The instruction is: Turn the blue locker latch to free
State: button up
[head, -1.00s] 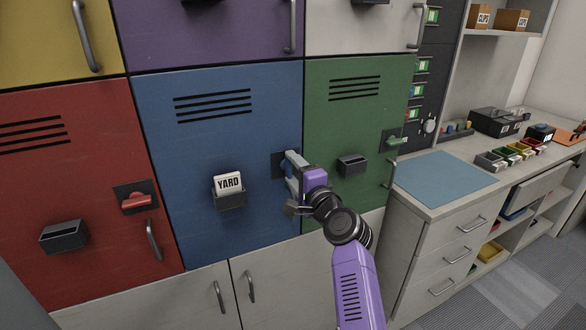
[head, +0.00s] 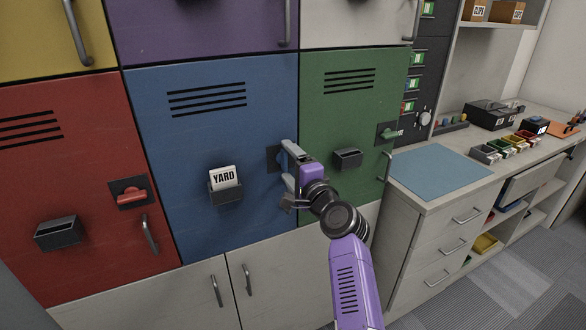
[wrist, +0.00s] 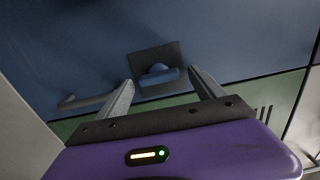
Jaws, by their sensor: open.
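The blue locker door (head: 215,130) is shut in the middle of the head view. Its latch plate (head: 272,158) is dark and sits near the door's right edge, partly hidden by my gripper. In the wrist view the blue latch knob (wrist: 158,73) stands on its dark plate (wrist: 155,56), between my two fingers. My gripper (head: 287,164) is open in front of the latch, and it also shows in the wrist view (wrist: 161,80). A finger stands on each side of the knob, with gaps visible. I cannot tell how deep the fingers reach.
A pocket with a YARD card (head: 226,183) is on the blue door, left of my gripper. The red locker (head: 70,150) and green locker (head: 345,115) flank it. The green locker's pocket (head: 347,159) is close to my wrist. A counter (head: 440,200) stands at the right.

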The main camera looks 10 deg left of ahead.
jog(key=v, duration=0.7)
jog(key=shift+s+d, duration=0.15)
jog(key=shift+s, duration=0.15)
